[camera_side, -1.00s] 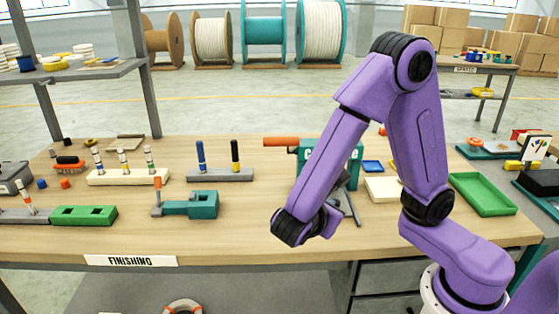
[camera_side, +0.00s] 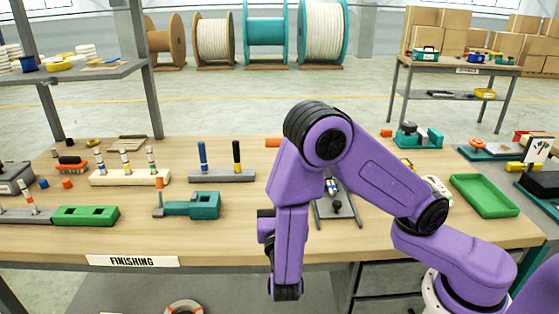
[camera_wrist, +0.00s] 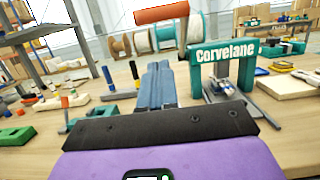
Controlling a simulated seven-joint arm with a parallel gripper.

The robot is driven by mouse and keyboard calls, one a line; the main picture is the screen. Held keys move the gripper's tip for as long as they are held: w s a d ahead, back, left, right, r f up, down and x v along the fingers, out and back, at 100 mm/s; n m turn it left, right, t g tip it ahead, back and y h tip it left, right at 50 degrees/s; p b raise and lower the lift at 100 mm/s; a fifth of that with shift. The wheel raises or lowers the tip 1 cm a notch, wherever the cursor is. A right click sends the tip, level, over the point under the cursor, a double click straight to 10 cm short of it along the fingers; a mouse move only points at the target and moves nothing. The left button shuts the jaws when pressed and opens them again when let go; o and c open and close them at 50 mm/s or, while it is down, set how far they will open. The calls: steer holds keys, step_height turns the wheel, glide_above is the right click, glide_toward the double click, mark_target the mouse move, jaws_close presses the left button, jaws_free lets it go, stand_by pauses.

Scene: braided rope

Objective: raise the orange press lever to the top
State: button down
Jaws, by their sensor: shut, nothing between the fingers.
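The orange press lever (camera_wrist: 162,14) has a round handle that lies nearly level at the top of the wrist view. A grey arm joins it to the left side of the teal press (camera_wrist: 225,52) lettered "Corvelane". In the side view only the orange tip of the lever (camera_side: 273,142) shows. My purple arm hides most of the press there, leaving part of its grey base (camera_side: 337,210). My gripper (camera_wrist: 158,66) is shut and empty. Its blue-grey fingers show below the handle in the wrist view; I cannot tell whether they touch it.
A grey stand with blue and black pegs (camera_side: 222,175) and a teal fixture (camera_side: 190,206) with an orange knob are to the left on the bench. A green tray (camera_side: 484,195) lies at the right. The bench front between the teal fixture and my arm is clear.

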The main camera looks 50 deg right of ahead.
steer(key=w+d+r, duration=0.4)
steer(key=shift+w+d+r, duration=0.2)
steer(key=shift+w+d, duration=0.1)
stand_by(0.4)
steer(key=w+d+r+g+y, duration=0.2)
steer(key=w+d+r, duration=0.2)
steer(key=r, duration=0.4)
steer(key=shift+r+g+y, duration=0.15)
steer(key=shift+g+y, duration=0.25)
steer(key=shift+w+d, duration=0.1)
steer(key=shift+d, duration=0.05)
